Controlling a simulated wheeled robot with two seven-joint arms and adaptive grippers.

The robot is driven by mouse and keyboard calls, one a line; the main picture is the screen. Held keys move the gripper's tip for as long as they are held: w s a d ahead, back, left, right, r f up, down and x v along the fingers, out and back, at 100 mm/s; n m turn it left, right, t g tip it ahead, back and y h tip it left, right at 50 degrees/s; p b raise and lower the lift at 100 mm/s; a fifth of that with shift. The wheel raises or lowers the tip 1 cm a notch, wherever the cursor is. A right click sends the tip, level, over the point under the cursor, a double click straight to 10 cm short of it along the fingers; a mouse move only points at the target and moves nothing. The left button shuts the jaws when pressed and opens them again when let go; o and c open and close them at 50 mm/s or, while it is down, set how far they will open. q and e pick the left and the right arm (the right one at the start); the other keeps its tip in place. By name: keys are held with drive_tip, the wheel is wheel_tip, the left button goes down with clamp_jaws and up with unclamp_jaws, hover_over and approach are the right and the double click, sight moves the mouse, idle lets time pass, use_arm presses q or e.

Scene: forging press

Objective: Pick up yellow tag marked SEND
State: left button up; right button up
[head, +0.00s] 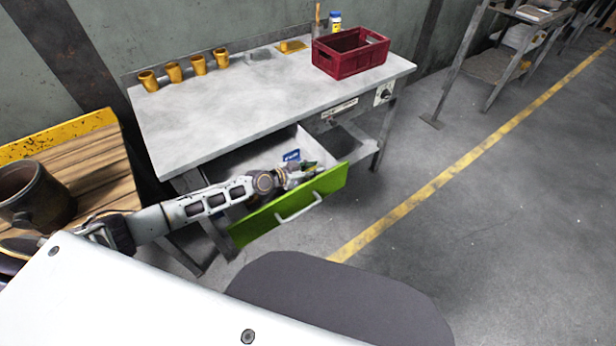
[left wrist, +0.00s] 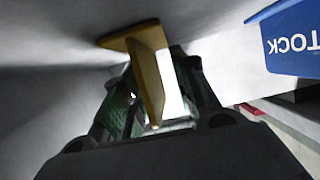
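My left gripper (head: 303,170) reaches down into the open drawer with the green front (head: 290,205). In the left wrist view a yellow tag-like piece (left wrist: 146,75), bent or with a flange at its top, stands between the two fingers (left wrist: 155,100). The fingers look apart, with a bright gap to the right of the yellow piece; contact on the left side is unclear. No lettering shows on it from here. A blue tag (head: 291,156) is in the drawer; in the left wrist view it (left wrist: 292,40) reads STOCK, upside down. My right gripper is not in view.
The drawer hangs under a grey workbench (head: 250,100). The drawer walls are close around my left gripper.

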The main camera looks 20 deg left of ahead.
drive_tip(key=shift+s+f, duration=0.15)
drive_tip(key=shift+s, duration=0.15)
use_arm(q)
clamp_jaws()
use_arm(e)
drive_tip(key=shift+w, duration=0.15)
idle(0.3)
